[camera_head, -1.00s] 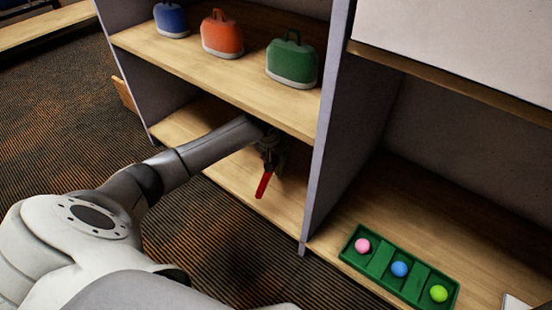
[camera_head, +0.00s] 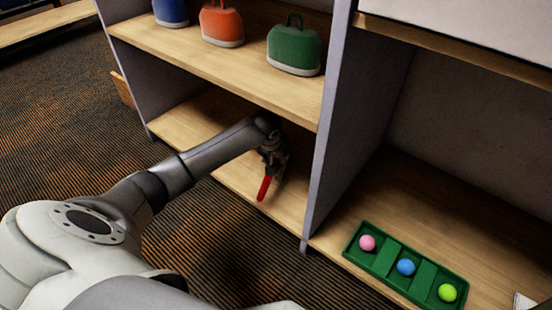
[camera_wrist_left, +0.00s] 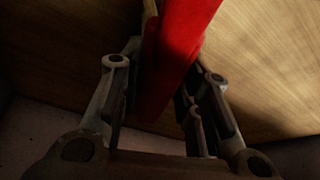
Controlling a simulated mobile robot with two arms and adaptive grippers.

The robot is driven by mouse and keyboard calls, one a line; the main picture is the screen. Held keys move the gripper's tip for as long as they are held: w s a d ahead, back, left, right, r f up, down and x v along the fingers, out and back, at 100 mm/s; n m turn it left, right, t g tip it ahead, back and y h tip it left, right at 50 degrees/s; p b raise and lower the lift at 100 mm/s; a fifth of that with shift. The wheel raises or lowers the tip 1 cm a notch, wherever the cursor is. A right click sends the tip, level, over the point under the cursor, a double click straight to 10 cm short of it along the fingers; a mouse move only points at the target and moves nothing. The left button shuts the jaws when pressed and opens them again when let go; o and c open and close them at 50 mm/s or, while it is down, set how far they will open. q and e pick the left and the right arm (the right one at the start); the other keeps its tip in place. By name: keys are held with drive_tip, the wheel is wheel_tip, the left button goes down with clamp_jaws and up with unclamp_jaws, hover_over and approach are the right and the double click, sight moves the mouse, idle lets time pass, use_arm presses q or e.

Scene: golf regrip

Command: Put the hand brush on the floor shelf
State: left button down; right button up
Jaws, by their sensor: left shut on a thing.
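The hand brush (camera_head: 265,188) shows as a red piece below my left gripper (camera_head: 270,168) in the head view. The left gripper is shut on it, inside the lower left compartment, over the wooden floor shelf (camera_head: 212,128). In the left wrist view the red brush (camera_wrist_left: 178,55) lies between the two fingers of the left gripper (camera_wrist_left: 155,95), with wood behind it. I cannot tell whether the brush touches the shelf. Its bristles are not clearly visible. My right gripper is not in view.
On the shelf board (camera_head: 190,55) above stand a blue bag (camera_head: 170,12), an orange bag (camera_head: 221,24) and a green bag (camera_head: 293,50). An upright divider (camera_head: 345,130) is right of the gripper. Beyond it lies a green tray (camera_head: 388,285) with three balls. The floor is carpeted.

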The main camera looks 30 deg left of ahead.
use_arm(q)
drive_tip(key=shift+s+a+f, duration=0.1)
drive_tip(key=shift+s+f, duration=0.05)
drive_tip(key=shift+f, duration=0.25)
drive_tip(key=c, duration=1.3)
unclamp_jaws()
drive_tip(key=shift+f, duration=0.2)
drive_tip(key=shift+o, duration=1.2)
drive_tip(key=shift+r, duration=0.1)
drive_tip(key=shift+r, duration=0.1)
